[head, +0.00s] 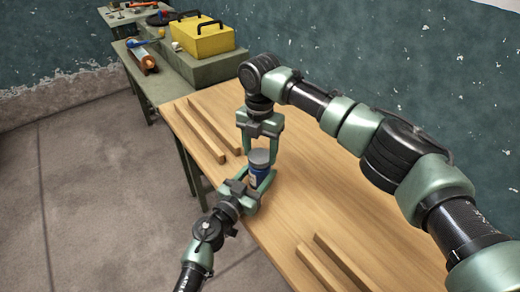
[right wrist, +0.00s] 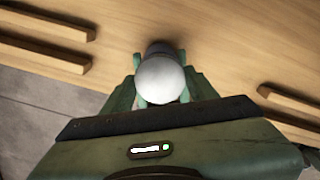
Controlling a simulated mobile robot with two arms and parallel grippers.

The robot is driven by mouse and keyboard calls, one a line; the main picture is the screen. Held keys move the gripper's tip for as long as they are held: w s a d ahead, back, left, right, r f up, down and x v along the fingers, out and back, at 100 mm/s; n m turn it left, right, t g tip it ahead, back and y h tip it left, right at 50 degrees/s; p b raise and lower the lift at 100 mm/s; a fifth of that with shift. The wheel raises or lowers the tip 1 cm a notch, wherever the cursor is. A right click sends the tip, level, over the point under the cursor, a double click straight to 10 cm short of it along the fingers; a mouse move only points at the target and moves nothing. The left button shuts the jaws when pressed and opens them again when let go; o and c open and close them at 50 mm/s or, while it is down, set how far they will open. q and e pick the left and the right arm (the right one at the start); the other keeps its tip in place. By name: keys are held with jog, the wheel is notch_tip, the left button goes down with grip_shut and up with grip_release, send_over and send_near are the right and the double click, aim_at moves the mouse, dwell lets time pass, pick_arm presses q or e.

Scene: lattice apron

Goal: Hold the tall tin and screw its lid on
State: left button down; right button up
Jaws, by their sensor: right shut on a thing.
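The tall tin (head: 256,179) is blue with a pale band and stands upright at the table's left edge. My left gripper (head: 257,181) comes in from the lower left, its fingers closed on both sides of the tin. The round grey lid (head: 260,157) is at the tin's top; it also shows as a pale disc in the right wrist view (right wrist: 160,80). My right gripper (head: 260,154) points straight down from above and is shut on the lid. I cannot tell whether the lid is fully seated. The lid hides most of the tin in the right wrist view.
Wooden strips lie on the wooden table (head: 330,215), a pair at the far left (head: 205,132) and a pair near the front (head: 340,262). The middle is clear. Behind, a green bench (head: 190,68) holds a yellow box (head: 203,38) and tools.

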jog(key=shift+f, duration=0.3)
